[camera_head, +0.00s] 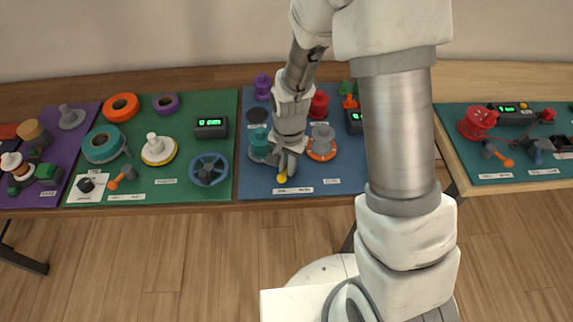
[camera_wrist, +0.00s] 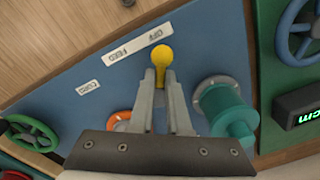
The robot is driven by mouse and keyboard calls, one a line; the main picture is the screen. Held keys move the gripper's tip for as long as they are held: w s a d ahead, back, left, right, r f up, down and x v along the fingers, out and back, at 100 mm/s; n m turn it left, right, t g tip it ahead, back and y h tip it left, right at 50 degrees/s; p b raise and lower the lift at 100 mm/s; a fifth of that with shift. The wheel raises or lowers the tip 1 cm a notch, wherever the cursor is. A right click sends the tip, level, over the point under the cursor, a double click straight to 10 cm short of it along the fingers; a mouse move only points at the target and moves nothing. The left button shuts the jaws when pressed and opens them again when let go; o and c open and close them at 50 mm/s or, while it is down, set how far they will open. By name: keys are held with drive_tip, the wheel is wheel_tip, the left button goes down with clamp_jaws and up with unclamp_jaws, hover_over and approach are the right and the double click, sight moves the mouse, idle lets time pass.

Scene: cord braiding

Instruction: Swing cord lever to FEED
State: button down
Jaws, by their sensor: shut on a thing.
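The cord lever, with a round yellow knob (camera_wrist: 162,56), stands on the blue panel (camera_wrist: 70,85), in front of the OFF/FEED label (camera_wrist: 139,44). In the wrist view the knob is nearer the OFF end of that label than the FEED end. My gripper (camera_wrist: 161,78) is shut on the lever just below the knob, one finger on each side. In the head view the yellow knob (camera_head: 282,178) shows just below my gripper (camera_head: 286,166), near the panel's front edge. The lever's base is hidden by the fingers.
A teal spool (camera_wrist: 222,103) stands close to the right of my fingers in the wrist view. An orange-rimmed grey piece (camera_head: 322,142) is close by on the right in the head view. A green panel (camera_head: 220,180) with a blue handwheel (camera_head: 209,169) lies to the left.

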drive_tip(key=n, duration=0.2)
drive_tip(key=d+n, duration=0.1)
drive_tip(key=n, duration=0.1)
drive_tip(key=shift+s+b, duration=0.15)
drive_tip(key=shift+b, duration=0.2)
drive_tip(key=n, duration=0.2)
drive_tip(key=shift+d+n, duration=0.35)
drive_tip(key=shift+n, duration=0.05)
drive_tip(key=n, duration=0.2)
drive_tip(key=d+n, duration=0.1)
drive_tip(key=n, duration=0.2)
drive_tip(key=shift+w+d+n+p, duration=0.1)
drive_tip(key=shift+w+n+p, duration=0.1)
drive_tip(key=shift+n+p, duration=0.1)
drive_tip(key=c, duration=0.9)
unclamp_jaws()
drive_tip(key=shift+r, duration=0.1)
wheel_tip(320, 180, up, 17)
drive_tip(key=p, duration=0.2)
drive_tip(key=shift+d+r+p, duration=0.15)
drive_tip(key=shift+d+p, duration=0.15)
drive_tip(key=shift+p, duration=0.05)
